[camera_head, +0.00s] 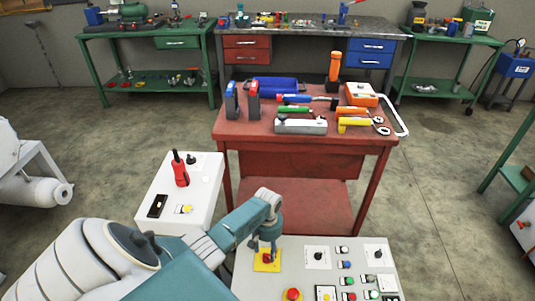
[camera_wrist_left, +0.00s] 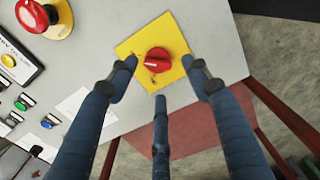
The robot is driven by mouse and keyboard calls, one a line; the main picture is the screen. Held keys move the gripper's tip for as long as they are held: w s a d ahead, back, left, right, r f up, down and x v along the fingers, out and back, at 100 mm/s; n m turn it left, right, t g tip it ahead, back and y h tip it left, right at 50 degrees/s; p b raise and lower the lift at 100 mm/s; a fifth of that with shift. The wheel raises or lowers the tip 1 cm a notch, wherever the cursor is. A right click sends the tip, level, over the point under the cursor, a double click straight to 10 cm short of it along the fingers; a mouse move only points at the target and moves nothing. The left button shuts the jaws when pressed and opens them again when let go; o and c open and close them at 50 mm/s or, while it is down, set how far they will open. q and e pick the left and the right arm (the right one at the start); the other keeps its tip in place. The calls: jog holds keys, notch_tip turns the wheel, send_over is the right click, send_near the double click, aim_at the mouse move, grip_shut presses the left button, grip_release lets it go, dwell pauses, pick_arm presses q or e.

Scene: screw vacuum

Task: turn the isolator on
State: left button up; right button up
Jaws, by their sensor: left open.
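The isolator is a red rotary knob (camera_head: 266,258) on a yellow square plate (camera_head: 260,266), at the top left corner of the light grey control panel (camera_head: 300,262). In the left wrist view the knob (camera_wrist_left: 157,60) shows fully on its yellow plate (camera_wrist_left: 174,33). My left gripper (camera_head: 264,243) is over the knob in the head view. In the left wrist view its dark fingers (camera_wrist_left: 160,76) are spread around the knob, two at the sides and one below it, with visible gaps. The left gripper is open and empty. My right gripper is not in view.
A red emergency button (camera_head: 292,294) and several small buttons and switches crowd the panel. A white box (camera_head: 205,205) with a red-handled device (camera_head: 180,170) stands to the left. A red tool table (camera_head: 345,148) stands behind the panel. Concrete floor (camera_head: 440,170) is clear to the right.

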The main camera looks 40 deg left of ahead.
pick_arm(q)
notch_tip(320, 180, up, 8)
jog(key=shift+r, duration=0.15)
dwell(0.7)
